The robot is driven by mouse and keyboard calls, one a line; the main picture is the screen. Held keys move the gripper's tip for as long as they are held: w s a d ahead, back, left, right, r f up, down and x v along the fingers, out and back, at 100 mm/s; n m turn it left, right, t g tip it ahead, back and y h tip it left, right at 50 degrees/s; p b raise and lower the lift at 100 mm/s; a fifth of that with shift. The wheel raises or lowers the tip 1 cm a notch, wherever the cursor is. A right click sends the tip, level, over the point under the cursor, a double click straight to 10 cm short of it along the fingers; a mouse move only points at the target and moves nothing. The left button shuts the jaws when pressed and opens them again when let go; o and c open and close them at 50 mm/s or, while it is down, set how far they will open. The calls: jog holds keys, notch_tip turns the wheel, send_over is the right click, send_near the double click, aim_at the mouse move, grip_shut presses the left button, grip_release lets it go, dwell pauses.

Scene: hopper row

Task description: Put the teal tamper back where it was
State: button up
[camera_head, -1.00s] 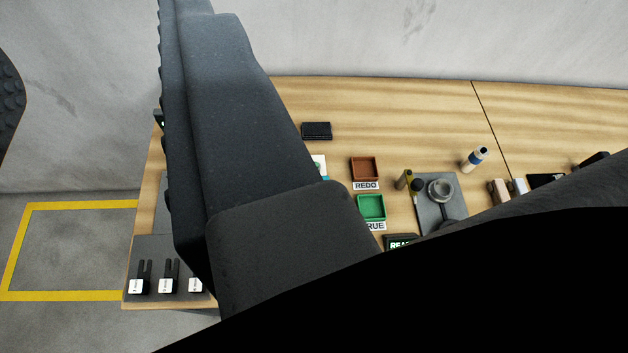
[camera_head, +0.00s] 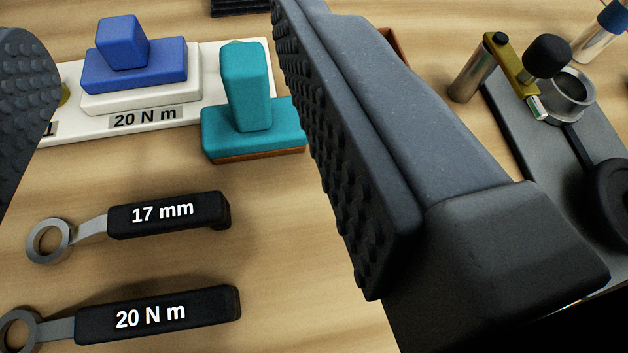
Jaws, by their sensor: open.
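The teal tamper (camera_head: 246,88) has an upright block handle on a wide teal base with a thin brown underside. It stands upright at the right end of a white board (camera_head: 72,129), its base overlapping the board's front edge. I cannot tell whether it rests on the board or the table. My gripper (camera_head: 185,125) is open, one finger at the far left and one at centre right. The tamper shows between them, close beside the right finger in the picture, which hides its base's right end. Nothing is held.
A blue block piece (camera_head: 133,65) sits on a white block on the board, behind a "20 N m" label. A dark plate (camera_head: 525,150) with metal parts is at right.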

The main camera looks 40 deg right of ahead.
jog(key=b, duration=0.1)
send_near(243, 59)
jog(key=shift+m+h, duration=0.3)
jog(key=shift+h, duration=0.1)
jog(key=shift+f+x, duration=0.15)
jog(key=shift+x, duration=1.15)
jog(key=shift+f+x, duration=0.2)
jog(key=shift+x, duration=1.05)
jog(key=shift+f+x, duration=0.15)
jog(key=shift+x, duration=1.15)
jog(key=shift+a+f+x, duration=0.15)
jog(key=shift+x, duration=1)
jog(key=shift+a+f+x, duration=0.1)
jog(key=shift+a+x, duration=0.05)
jog(key=shift+x, duration=1)
jog(key=shift+f, duration=0.1)
grip_shut()
